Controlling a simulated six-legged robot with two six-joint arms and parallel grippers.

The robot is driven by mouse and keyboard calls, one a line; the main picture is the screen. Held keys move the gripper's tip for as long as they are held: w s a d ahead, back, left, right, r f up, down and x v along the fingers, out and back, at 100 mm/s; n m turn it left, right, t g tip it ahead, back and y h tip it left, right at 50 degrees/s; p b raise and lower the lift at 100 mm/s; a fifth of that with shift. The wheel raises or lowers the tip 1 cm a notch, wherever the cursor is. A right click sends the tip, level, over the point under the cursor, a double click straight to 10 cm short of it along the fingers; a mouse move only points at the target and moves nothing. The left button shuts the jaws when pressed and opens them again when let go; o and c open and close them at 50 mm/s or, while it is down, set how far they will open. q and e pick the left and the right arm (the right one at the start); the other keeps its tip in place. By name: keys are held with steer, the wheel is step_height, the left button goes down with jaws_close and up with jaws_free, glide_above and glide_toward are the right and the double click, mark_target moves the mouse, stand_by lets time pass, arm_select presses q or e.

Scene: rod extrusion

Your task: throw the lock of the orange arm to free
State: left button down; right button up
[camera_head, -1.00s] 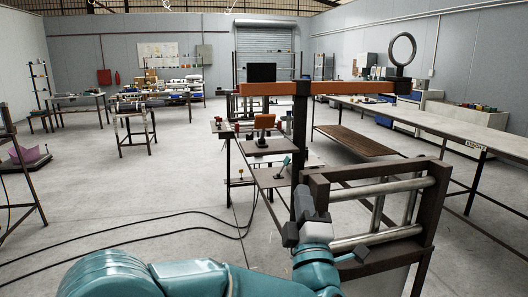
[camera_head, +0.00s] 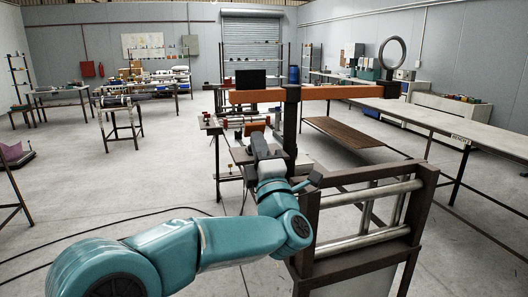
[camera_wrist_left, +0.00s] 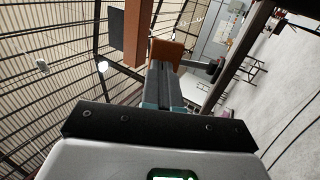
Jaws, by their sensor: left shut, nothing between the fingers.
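The orange arm (camera_head: 342,92) is a long horizontal beam on a dark upright post (camera_head: 291,125), with a dark ring (camera_head: 392,53) standing at its right end. My left gripper (camera_head: 258,138) is grey and shut, with nothing held, just left of the post and below the beam in the head view. In the left wrist view the shut fingers (camera_wrist_left: 163,72) point toward an orange-brown plate (camera_wrist_left: 166,52), with an orange bar (camera_wrist_left: 138,35) beside it. I cannot tell whether the fingertips touch the plate. I cannot make out the lock or its setting. My right gripper is out of view.
A dark frame with metal rollers (camera_head: 360,242) stands close at the right, beside my left arm. A long bench (camera_head: 430,123) runs along the right. Worktables stand at the back left. Cables (camera_head: 110,232) lie on the floor; the left floor is mostly clear.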

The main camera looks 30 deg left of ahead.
arm_select(q)
steer(key=shift+w+a+r, duration=0.2)
steer(key=shift+w+a, duration=0.15)
steer(key=shift+w, duration=0.05)
steer(key=shift+w+a+r, duration=0.1)
steer(key=shift+r, duration=0.05)
